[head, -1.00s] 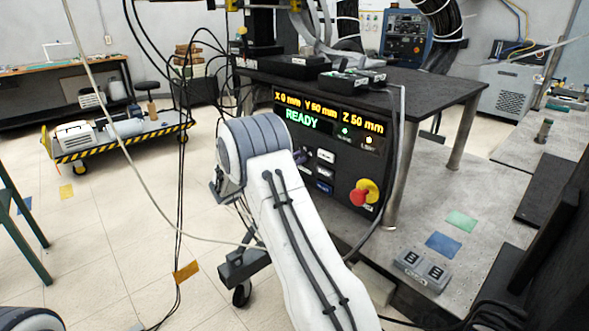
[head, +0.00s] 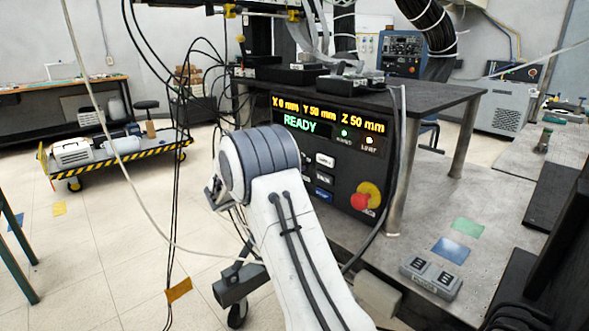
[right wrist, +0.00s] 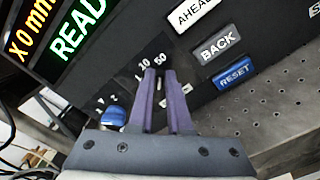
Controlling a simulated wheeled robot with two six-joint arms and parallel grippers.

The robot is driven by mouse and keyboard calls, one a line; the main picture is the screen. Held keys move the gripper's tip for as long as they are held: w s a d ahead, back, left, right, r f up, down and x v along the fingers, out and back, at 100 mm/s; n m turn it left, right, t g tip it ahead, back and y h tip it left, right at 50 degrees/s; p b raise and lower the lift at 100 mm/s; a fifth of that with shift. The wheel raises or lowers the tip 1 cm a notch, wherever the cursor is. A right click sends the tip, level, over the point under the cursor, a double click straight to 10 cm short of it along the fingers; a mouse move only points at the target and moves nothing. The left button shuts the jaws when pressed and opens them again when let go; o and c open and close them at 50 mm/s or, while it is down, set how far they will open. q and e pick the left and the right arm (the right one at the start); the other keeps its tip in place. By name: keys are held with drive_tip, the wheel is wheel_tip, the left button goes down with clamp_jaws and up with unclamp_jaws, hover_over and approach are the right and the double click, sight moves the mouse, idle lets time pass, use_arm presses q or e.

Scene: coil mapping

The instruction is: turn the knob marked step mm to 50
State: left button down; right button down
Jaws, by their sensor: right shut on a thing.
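The dark control panel (head: 330,163) shows X 0 mm, Y 50 mm, Z 50 mm and READY on its display (head: 300,124). In the right wrist view, the marks 10 and 50 (right wrist: 160,58) stand on the panel just beyond my fingertips. My right gripper (right wrist: 163,75) has its two purple fingers shut on what appears to be the step knob, beside these marks. The fingers hide the knob, so its pointer cannot be read. In the head view my right arm hides the gripper and this part of the panel. My left gripper is out of view.
A blue knob (right wrist: 113,116) sits left of my fingers. The AHEAD (right wrist: 195,14), BACK (right wrist: 217,44) and RESET (right wrist: 235,76) buttons are to the right. A red emergency stop (head: 361,201) is lower on the panel. A cable hangs past the panel's right side.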

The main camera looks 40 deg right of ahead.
drive_tip(key=shift+f, duration=0.1)
drive_tip(key=c, duration=0.9)
unclamp_jaws()
drive_tip(key=shift+o, duration=0.2)
drive_tip(key=a, duration=1)
drive_tip(key=shift+s+a, duration=0.3)
drive_tip(key=shift+s, duration=0.1)
drive_tip(key=s+a+f+m+y, duration=0.1)
drive_tip(key=s+a+f+y, duration=0.4)
drive_tip(key=s+a, duration=0.6)
drive_tip(key=s+a+f+m+g+y, duration=0.1)
drive_tip(key=s+a+f+y, duration=0.1)
drive_tip(key=s+a+y, duration=0.75)
drive_tip(key=s+a+f+y, duration=0.4)
drive_tip(key=s+a, duration=0.7)
drive_tip(key=s, duration=0.2)
wheel_tip(320, 180, up, 21)
drive_tip(key=p, duration=2.1)
drive_tip(key=shift+s+a+f+m, duration=0.15)
drive_tip(key=shift+s+a+m, duration=0.1)
drive_tip(key=shift+m, duration=0.05)
